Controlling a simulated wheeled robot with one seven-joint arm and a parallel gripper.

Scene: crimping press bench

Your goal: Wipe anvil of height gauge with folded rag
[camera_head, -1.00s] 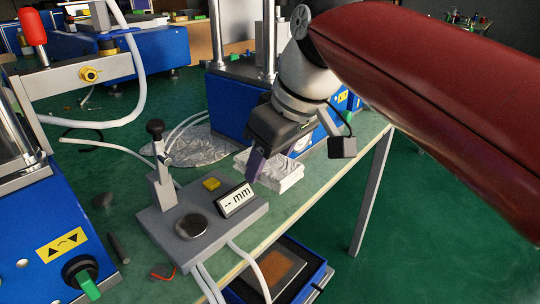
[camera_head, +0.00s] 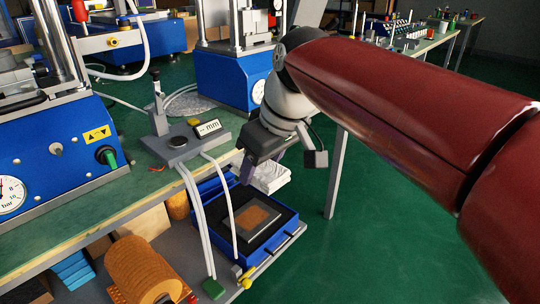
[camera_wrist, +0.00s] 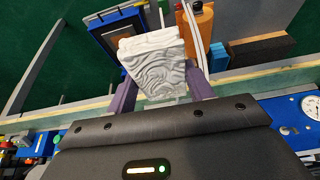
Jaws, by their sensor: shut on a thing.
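The folded rag (camera_head: 270,178) is white and wrinkled. My gripper (camera_head: 252,168) is shut on it, with a purple finger on each side of the rag (camera_wrist: 155,60) in the wrist view. In the head view the rag appears to the right of the height gauge, apart from it. The height gauge has a grey base (camera_head: 200,148), an upright post with a black knob (camera_head: 155,88) and a display reading "-- mm" (camera_head: 208,128). Its anvil (camera_head: 178,141) is a dark round disc on the base, uncovered. The gauge is not clearly visible in the wrist view.
The green bench top (camera_head: 110,205) carries blue presses, one left (camera_head: 60,150) and one behind (camera_head: 228,80). White hoses (camera_head: 195,205) hang over the front edge. A blue tray (camera_head: 285,222), an orange roll (camera_head: 143,270) and a yellow-handled tool (camera_head: 245,275) are below.

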